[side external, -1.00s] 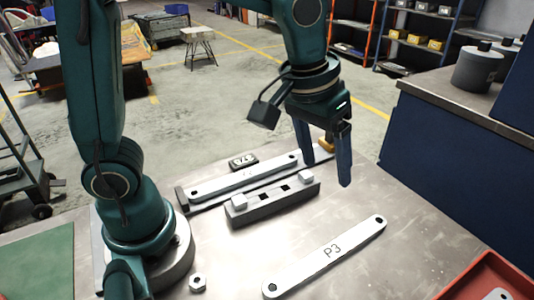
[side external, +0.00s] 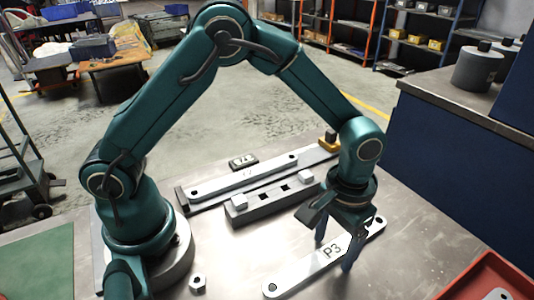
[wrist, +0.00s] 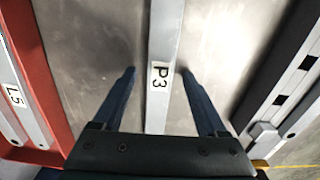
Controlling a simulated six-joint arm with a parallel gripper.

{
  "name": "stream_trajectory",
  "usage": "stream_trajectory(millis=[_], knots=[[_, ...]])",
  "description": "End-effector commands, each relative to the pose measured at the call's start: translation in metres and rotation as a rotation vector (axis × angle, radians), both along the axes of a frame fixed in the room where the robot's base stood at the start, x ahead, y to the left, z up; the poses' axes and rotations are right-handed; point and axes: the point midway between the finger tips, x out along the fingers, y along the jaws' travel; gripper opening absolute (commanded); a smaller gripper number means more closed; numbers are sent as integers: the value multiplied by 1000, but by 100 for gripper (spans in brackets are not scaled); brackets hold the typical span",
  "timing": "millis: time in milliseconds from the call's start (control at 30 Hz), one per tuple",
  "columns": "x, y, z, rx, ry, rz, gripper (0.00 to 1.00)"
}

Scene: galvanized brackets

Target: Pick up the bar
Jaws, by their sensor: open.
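Gaps show between each finger and the bar. I cannot tell how far the tips are above the table.
A dark fixture block (side external: 270,203) with light end pieces stands behind the bar. Another light bar (side external: 240,176) lies behind that block, near a small label plate (side external: 243,161). A hex nut (side external: 197,283) lies near my base. A red tray (side external: 478,276) is at the front right.

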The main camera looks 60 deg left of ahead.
Motion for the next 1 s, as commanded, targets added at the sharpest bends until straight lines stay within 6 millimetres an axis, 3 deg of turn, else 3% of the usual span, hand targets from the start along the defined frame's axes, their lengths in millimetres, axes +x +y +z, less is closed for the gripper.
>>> stream_trajectory(millis=[267, 400, 467, 833, 1000], knots=[[0, 0, -2, 0, -1, 0, 75], [0, 0, -2, 0, -1, 0, 21], [0, 0, -2, 0, -1, 0, 0], [0, 0, 0, -1, -2, 0, 0], [1, 0, 10, -2, -4, 0, 0]])
